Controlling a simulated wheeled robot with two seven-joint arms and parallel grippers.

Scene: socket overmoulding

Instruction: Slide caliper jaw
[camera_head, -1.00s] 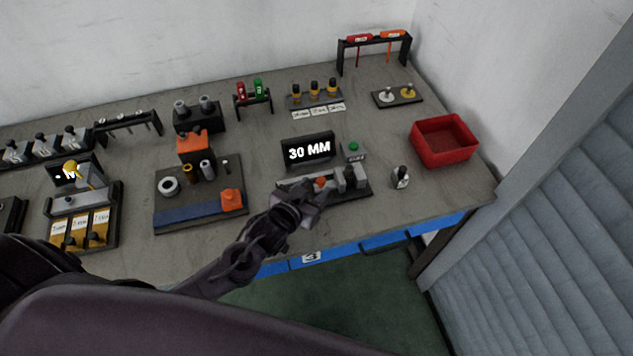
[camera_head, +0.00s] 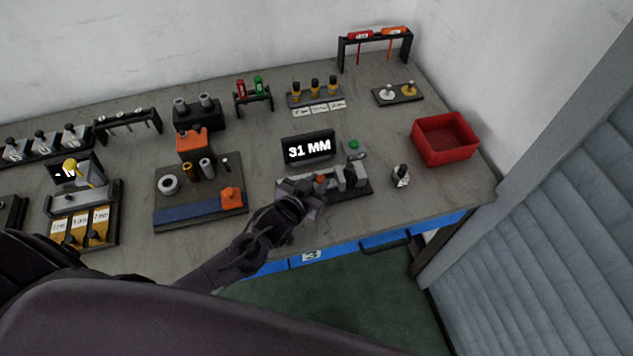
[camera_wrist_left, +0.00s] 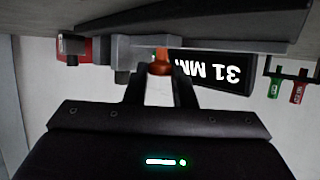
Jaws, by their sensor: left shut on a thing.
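The caliper (camera_head: 362,188) is a dark base with grey jaw blocks near the table's front edge. Its display (camera_head: 309,148) reads 31 MM; it also shows upside down in the left wrist view (camera_wrist_left: 215,72). The orange knob of the sliding jaw (camera_head: 320,179) shows beside my left gripper (camera_head: 312,192). In the left wrist view, the left gripper (camera_wrist_left: 160,76) is shut on the orange knob (camera_wrist_left: 161,62), with a finger on each side. The gripper and wrist hide part of the caliper's left side in the head view. My right gripper is not in view.
A green button box (camera_head: 354,148) stands behind the caliper, and a small grey-and-black part (camera_head: 400,176) stands to its right. A red bin (camera_head: 445,138) is farther right. A fixture with an orange block (camera_head: 232,197) is to the left. Bare table lies between the fixture and caliper.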

